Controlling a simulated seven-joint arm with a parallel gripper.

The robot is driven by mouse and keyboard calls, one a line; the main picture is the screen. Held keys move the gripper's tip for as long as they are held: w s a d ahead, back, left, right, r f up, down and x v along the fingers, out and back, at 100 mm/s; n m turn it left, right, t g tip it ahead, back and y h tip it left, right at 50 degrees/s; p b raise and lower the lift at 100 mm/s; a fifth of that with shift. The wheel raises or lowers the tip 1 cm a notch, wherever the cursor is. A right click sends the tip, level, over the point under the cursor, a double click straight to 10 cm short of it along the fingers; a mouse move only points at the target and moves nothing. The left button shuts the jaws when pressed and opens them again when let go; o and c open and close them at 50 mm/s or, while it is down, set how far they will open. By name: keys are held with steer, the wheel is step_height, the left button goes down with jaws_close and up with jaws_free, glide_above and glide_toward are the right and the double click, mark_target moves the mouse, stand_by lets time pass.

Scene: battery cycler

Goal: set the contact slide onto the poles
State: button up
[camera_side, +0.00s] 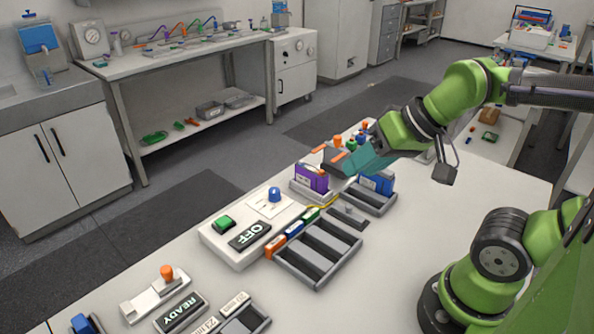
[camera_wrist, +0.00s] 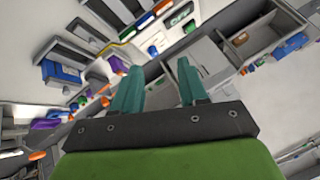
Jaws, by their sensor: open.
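My gripper (camera_side: 334,155) is above the far part of the white table, just over a purple battery block (camera_side: 312,178) seated in a grey holder. Its teal fingers stand apart with nothing between them, as the wrist view also shows (camera_wrist: 151,72). The contact slide and poles are hard to tell apart from other parts. An orange knob (camera_side: 337,141) shows beside the fingers, and what it sits on is hidden. Another orange knob (camera_side: 167,271) stands on a pale slide-like piece (camera_side: 152,297) at the front left.
A white unit (camera_side: 215,243) carries a green button (camera_side: 224,222), a blue knob (camera_side: 274,194) and an OFF display (camera_side: 250,236). A slotted grey tray (camera_side: 318,283) and a blue battery block (camera_side: 378,182) lie nearby. A READY sign (camera_side: 180,313) is in front. The table's right side is clear.

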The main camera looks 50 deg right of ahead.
steer(key=shift+o, duration=0.7)
steer(key=shift+d, duration=0.1)
step_height(320, 180, up, 3)
steer(key=m+g+h, duration=0.2)
steer(key=m+g, duration=0.3)
steer(key=g, duration=0.2)
glide_above(338, 137)
step_height(338, 137, down, 16)
steer(key=shift+w+f, duration=0.1)
steer(key=shift+f, duration=0.15)
steer(key=shift+c, duration=0.3)
jaws_close()
